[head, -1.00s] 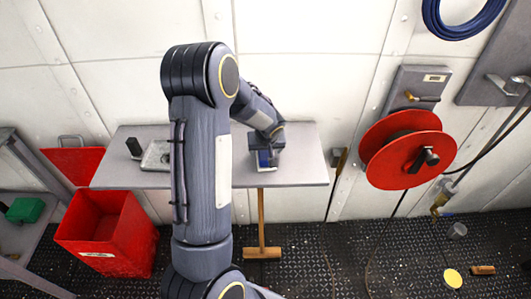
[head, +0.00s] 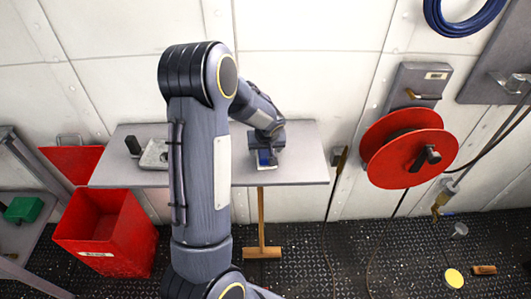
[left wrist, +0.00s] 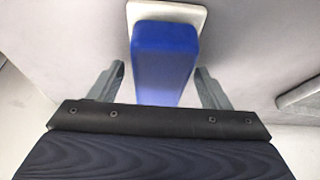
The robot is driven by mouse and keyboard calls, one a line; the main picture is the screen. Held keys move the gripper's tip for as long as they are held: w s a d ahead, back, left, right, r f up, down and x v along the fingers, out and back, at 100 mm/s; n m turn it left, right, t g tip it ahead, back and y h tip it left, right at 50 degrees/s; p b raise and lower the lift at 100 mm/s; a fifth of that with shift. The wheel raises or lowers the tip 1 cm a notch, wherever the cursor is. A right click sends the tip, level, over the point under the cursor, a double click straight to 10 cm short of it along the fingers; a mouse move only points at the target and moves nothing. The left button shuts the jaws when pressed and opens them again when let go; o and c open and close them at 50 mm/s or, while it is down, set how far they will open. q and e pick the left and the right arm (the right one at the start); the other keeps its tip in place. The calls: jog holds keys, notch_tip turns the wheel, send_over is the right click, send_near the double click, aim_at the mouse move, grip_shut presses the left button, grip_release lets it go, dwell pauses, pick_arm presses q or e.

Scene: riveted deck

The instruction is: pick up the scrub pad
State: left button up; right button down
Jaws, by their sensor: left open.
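The scrub pad (left wrist: 163,62) shows in the left wrist view as a blue block-like grip on a pale, off-white base lying on the grey bench top. In the head view only a little of its blue and white (head: 265,161) shows below my left gripper (head: 267,152). My left gripper is open in the left wrist view (left wrist: 159,72), with one finger on each side of the blue grip. A gap shows on both sides, so neither finger appears to touch it. My right gripper is not in view.
The grey bench (head: 302,168) stands against a white riveted wall. A shallow grey tray (head: 154,155) and a dark upright object (head: 133,146) are on its left part. A red bin (head: 108,232) stands below left, and a red hose reel (head: 405,148) hangs right.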

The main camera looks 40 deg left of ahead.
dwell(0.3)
pick_arm(q)
jog(key=c, duration=0.8)
jog(key=shift+c, duration=0.3)
jog(key=shift+r+p, duration=0.35)
jog(key=shift+p, duration=0.4)
jog(key=shift+w+r, duration=0.1)
jog(key=shift+r, duration=1.25)
jog(key=s+a+r+b, duration=0.1)
jog(key=s+r+b, duration=0.2)
jog(key=s+r, duration=0.7)
jog(key=s, duration=0.4)
jog(key=shift+s+a, duration=0.1)
